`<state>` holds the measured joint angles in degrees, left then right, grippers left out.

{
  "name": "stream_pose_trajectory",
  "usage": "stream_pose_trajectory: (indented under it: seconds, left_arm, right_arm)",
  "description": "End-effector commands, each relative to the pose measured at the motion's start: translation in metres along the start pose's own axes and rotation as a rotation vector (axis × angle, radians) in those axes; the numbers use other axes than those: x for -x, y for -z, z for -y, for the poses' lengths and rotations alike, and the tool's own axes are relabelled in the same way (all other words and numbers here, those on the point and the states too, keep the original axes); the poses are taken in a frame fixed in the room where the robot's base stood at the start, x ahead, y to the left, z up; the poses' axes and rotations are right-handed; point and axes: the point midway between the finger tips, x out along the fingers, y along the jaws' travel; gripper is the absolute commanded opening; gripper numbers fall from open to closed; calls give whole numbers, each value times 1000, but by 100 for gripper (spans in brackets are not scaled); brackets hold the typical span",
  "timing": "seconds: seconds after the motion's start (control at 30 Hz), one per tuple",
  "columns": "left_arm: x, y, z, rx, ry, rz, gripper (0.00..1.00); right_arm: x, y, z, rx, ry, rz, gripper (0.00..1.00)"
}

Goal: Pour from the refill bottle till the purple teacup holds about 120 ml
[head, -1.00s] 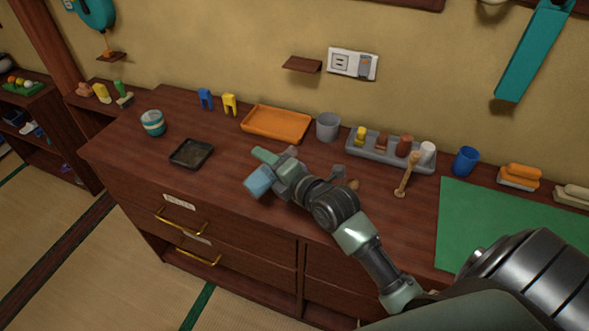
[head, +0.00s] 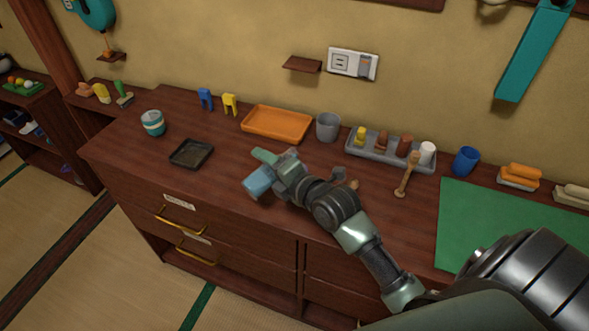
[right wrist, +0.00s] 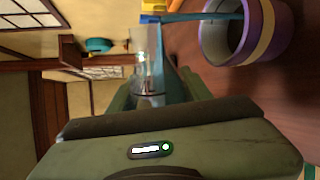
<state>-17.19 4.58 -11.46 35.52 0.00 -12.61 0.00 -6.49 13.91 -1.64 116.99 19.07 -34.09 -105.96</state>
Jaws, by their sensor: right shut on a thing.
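My right gripper (head: 276,176) is shut on the light-blue, see-through refill bottle (head: 258,183), held tilted above the cabinet top. The bottle (right wrist: 148,65) also shows between the fingers in the right wrist view, which is turned on its side. There the purple teacup (right wrist: 284,32), with a yellow band, stands beyond the bottle's mouth. A thin blue stream (right wrist: 200,17) seems to run from the mouth into the cup's opening. The cup's inside looks dark; its liquid level cannot be read. In the head view the cup is mostly hidden behind my gripper. My left gripper is not in view.
A black tray (head: 191,153) and a teal-banded cup (head: 153,123) stand to the left. Behind are an orange tray (head: 276,125), a grey cup (head: 328,127) and a grey rack (head: 360,153) with several items. A green mat (head: 500,225) lies to the right.

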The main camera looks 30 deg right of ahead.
Motion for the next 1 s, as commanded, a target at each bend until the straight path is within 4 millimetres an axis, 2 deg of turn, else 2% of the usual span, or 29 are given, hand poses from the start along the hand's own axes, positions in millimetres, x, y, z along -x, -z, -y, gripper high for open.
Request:
stream_pose_trajectory:
  seconds: [1.0]
  left_arm:
    - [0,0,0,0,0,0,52]
  right_arm:
    - [-1,1,2,-37,-1,-10,0]
